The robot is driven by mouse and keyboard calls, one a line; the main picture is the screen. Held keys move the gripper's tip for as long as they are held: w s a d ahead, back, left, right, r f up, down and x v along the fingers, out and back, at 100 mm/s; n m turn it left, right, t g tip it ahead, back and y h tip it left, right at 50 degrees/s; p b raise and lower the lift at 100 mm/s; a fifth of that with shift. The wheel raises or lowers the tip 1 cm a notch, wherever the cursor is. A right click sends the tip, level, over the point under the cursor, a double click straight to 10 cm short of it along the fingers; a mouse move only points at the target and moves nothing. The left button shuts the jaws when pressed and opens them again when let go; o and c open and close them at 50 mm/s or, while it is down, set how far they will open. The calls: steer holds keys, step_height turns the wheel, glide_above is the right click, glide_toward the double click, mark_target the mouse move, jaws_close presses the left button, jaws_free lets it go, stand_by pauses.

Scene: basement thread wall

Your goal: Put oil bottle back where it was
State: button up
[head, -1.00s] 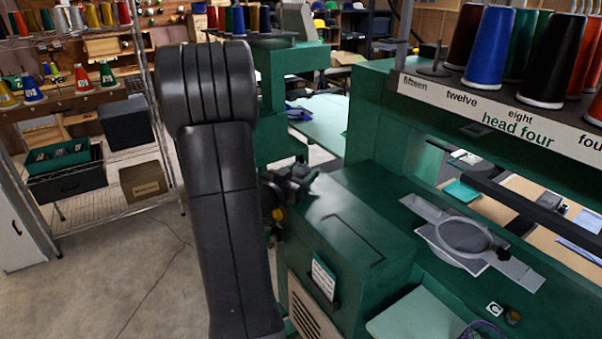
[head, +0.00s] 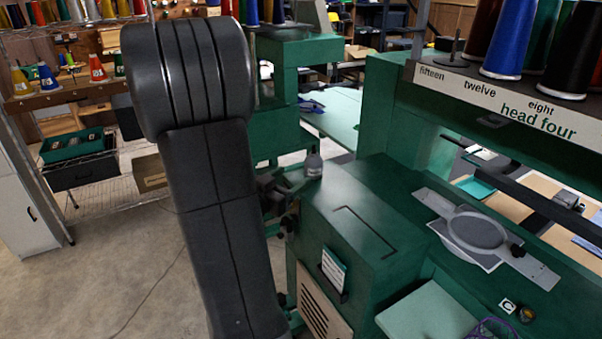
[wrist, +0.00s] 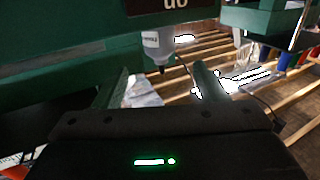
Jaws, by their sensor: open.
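The oil bottle (head: 313,164) is small and grey with a darker narrow top. It stands upright at the far left corner of the green machine's top (head: 345,205). In the wrist view the bottle (wrist: 158,44) appears upside down, with a pale label and a dark tip, beyond and between the two spread fingers. My gripper (head: 289,181) is just left of the bottle in the head view, partly hidden by my own arm. It is open, and nothing shows held in it (wrist: 158,88).
A round grey hoop (head: 477,231) lies on the machine's right part, below the rack of thread cones (head: 505,40). A card (head: 333,268) sits on the machine's front. Wire shelves (head: 100,200) stand at left, with open floor in front.

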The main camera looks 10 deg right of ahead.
steer(key=shift+v, duration=0.95)
